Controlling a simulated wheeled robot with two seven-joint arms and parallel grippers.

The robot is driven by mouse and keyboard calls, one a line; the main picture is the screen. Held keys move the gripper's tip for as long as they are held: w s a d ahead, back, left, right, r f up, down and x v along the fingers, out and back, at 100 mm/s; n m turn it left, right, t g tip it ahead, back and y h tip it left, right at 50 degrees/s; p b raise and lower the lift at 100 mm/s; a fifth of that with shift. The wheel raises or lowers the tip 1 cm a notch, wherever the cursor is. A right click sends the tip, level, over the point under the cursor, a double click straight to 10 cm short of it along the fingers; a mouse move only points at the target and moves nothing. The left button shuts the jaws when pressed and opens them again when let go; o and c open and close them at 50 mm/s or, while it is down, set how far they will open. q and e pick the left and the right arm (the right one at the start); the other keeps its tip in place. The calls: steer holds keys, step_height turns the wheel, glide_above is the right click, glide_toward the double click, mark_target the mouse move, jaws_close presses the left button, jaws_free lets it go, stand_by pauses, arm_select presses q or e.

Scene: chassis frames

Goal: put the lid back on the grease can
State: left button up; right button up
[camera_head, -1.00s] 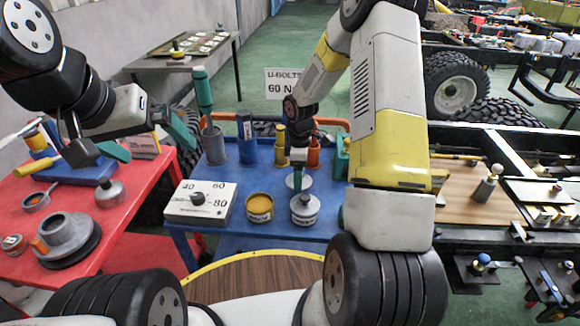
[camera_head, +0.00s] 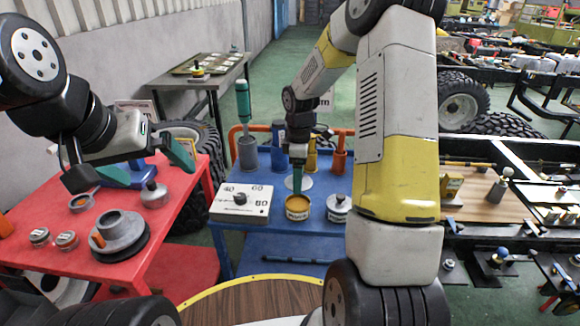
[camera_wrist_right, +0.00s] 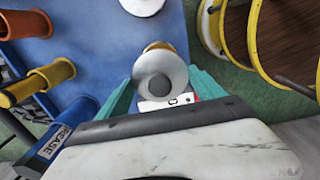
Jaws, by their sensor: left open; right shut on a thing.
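The open grease can (camera_head: 298,208), filled with amber grease, stands near the front of the blue cart. The lid, a grey disc (camera_head: 310,184) with a knob, hangs under my right gripper (camera_head: 298,160), which is shut on it. In the head view the lid shows just above and slightly behind the can's mouth, apart from it. In the right wrist view the lid (camera_wrist_right: 160,74) fills the space between the teal fingers and hides most of what lies under it; an amber edge shows beyond it. My left gripper (camera_head: 148,164) is open and empty over the red table.
A second can (camera_head: 339,208), closed with a knobbed lid, stands right of the open one. A white dial box (camera_head: 241,202) stands left. Upright tubes (camera_head: 247,153) line the cart's back. The red table (camera_head: 178,220) holds a grey pot (camera_head: 120,230) and small jars.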

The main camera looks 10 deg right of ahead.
steer(key=shift+f, duration=3.15)
steer(key=shift+f, duration=0.15)
steer(key=o, duration=1.4)
steer(key=shift+r, duration=3.5)
steer(key=shift+c, duration=0.4)
jaws_close()
